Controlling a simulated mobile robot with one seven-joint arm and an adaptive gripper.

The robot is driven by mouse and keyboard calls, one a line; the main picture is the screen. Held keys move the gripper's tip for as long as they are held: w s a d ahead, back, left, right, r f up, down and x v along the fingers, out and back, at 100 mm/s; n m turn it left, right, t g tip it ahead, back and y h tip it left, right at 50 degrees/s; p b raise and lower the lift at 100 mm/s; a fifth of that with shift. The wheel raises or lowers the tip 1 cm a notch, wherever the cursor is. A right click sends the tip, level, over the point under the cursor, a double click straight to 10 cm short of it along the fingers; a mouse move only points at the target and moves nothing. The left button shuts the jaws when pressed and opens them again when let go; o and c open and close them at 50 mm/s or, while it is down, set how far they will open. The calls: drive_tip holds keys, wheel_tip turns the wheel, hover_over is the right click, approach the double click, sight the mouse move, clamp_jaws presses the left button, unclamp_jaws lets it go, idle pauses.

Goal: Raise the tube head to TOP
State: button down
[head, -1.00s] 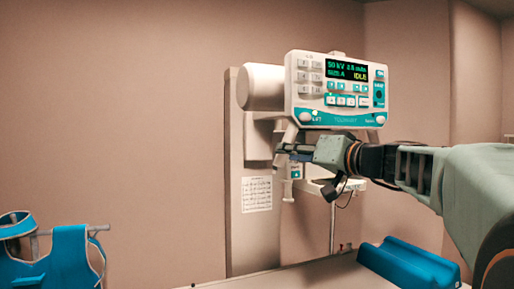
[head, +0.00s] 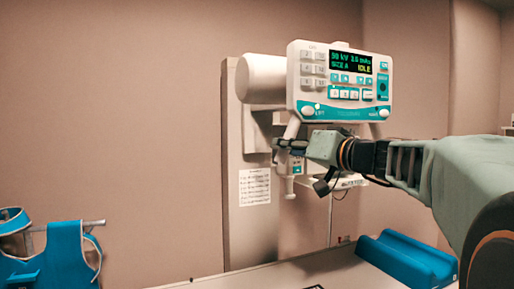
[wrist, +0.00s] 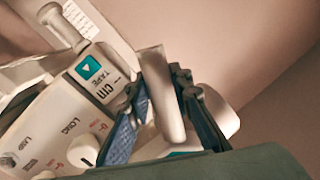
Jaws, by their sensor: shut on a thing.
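The tube head (head: 342,84) is a white unit with a keypad, a teal strip and a lit screen reading IDLE. It is mounted on a tall column (head: 236,150) against the wall. Pale handles hang below its panel. My gripper (head: 288,148) is at the left handle (head: 292,128), just under the panel. In the wrist view my gripper (wrist: 160,95) is shut around the grey handle bar (wrist: 163,95), with blue-padded fingers on either side. A smaller white panel with a teal "TAPE cm" label (wrist: 92,75) is beside the fingers. No TOP mark is readable.
A table (head: 275,276) lies below, with a blue cushion (head: 407,260) at its right end. A blue apron (head: 65,255) hangs on a rail at lower left. A printed chart (head: 254,187) is on the column. The wall above the tube head is clear.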

sight(309, 58)
idle(0.3)
wheel_tip(309, 58, up, 20)
drive_tip(key=p, duration=0.8)
drive_tip(key=c, duration=2)
unclamp_jaws()
drive_tip(key=v, duration=0.7)
drive_tip(key=shift+s+d, duration=0.1)
drive_tip(key=shift+s, duration=0.1)
